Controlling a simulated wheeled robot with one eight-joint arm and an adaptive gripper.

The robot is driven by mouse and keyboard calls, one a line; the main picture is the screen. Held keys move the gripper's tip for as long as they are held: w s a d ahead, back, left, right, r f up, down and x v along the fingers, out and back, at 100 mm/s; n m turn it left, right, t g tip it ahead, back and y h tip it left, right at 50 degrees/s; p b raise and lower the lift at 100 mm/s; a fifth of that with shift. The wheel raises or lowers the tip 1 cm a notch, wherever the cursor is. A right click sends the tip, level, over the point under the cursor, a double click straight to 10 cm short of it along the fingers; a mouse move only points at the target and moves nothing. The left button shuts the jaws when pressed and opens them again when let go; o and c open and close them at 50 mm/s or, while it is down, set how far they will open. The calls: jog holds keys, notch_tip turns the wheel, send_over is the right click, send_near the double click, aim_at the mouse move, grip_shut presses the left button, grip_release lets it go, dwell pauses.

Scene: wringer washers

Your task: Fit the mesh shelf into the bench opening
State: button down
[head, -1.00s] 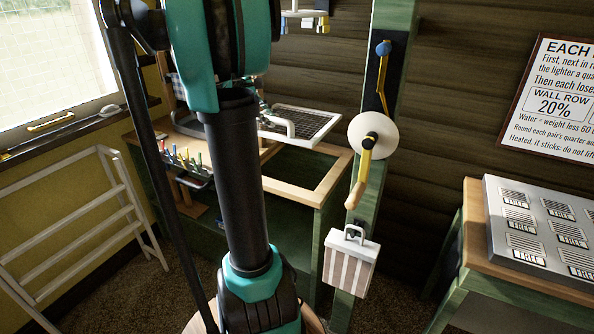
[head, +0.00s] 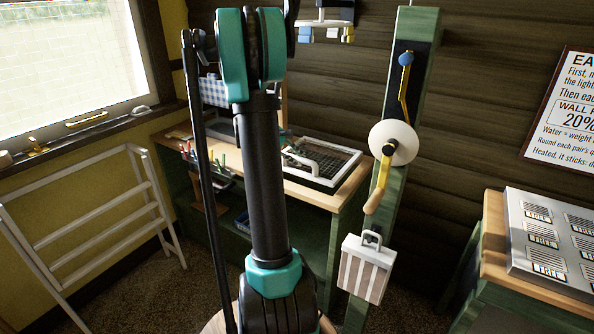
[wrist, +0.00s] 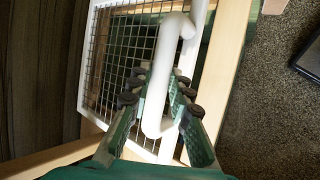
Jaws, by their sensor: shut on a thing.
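The mesh shelf (head: 340,158) has a white frame, dark wire mesh and a white bar handle. In the head view it lies flat over the right part of the bench top (head: 328,198), covering the opening. In the wrist view the shelf (wrist: 118,55) lies inside or just above the wooden bench edges; I cannot tell whether it is fully seated. A green strip shows beside its frame. My gripper (wrist: 160,93) is shut on the shelf's white handle (wrist: 166,58). In the head view my arm hides most of the gripper.
A post with a crank and white disc (head: 393,143) stands close to the bench's right side, with a striped box (head: 366,268) hung below. Small coloured pegs (head: 215,160) are at the bench's front left. A white drying rack (head: 100,215) stands left. A metal-topped table (head: 555,240) is right.

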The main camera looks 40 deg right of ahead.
aim_at(299, 171)
jog(key=shift+f, duration=2.6)
jog(key=c, duration=1.4)
grip_release()
jog(key=v, duration=1.2)
jog(key=s+a+f+m+t+y, duration=0.1)
jog(key=s+a+f, duration=0.3)
jog(key=a, duration=0.5)
jog(key=s+a+f+m+t+y, duration=0.1)
jog(key=s+a+f+t+y, duration=0.2)
jog(key=s+a, duration=0.6)
jog(key=s+a+f+m+t+y, duration=0.1)
jog(key=s+a+f+t+y, duration=0.1)
jog(key=s+a+f+y, duration=0.2)
jog(key=s+a, duration=0.3)
jog(key=a, duration=0.4)
jog(key=shift+s+a+f, duration=0.2)
jog(key=shift+a+f, duration=0.05)
jog(key=shift+f, duration=0.1)
